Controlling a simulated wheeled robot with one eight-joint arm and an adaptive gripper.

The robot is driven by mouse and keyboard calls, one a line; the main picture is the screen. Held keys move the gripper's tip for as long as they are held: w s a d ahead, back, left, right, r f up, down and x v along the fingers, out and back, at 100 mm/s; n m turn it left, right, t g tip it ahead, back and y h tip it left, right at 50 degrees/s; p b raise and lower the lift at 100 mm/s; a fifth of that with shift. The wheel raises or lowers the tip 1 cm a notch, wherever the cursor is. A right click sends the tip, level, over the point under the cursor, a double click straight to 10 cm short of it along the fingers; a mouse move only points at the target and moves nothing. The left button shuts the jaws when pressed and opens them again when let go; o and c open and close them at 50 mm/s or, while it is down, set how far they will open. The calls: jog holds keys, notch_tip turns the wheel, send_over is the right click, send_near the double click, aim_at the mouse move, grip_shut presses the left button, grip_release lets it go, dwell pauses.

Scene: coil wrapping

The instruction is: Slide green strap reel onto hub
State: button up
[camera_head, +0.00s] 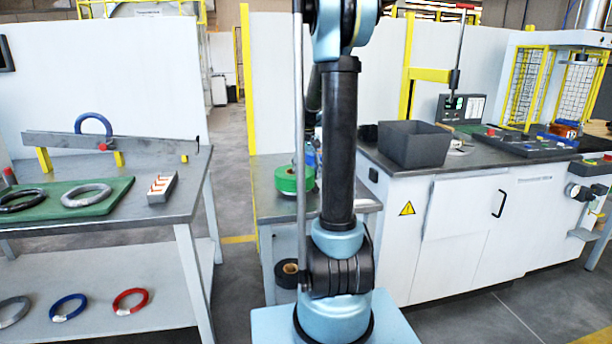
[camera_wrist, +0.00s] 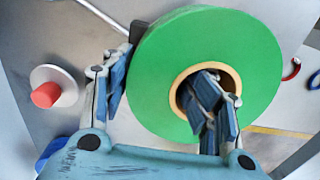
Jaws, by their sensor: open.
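A large green strap reel (camera_wrist: 165,65) with a tan core fills the middle of the wrist view, its face toward the camera. My gripper (camera_wrist: 165,95) is open. Its left finger is beside the reel's outer edge, and its right finger overlaps the core opening. I cannot tell whether either finger touches the reel. A red cylinder on a white disc (camera_wrist: 46,95) is left of the reel; I cannot tell whether it is the hub. No hub shows inside the reel's core. In the head view a green reel (camera_head: 294,179) is on the small middle table; my gripper is out of frame.
The left bench (camera_head: 190,205) holds a rail with a blue ring (camera_head: 93,124) and a green mat (camera_head: 118,190) with rings. More coils lie on its lower shelf. A dark bin (camera_head: 414,146) stands on the right counter. A clear floor gap separates the left bench and middle table.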

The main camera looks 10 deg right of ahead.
notch_tip(320, 180, up, 12)
jog(key=shift+f, duration=0.2)
dwell(0.5)
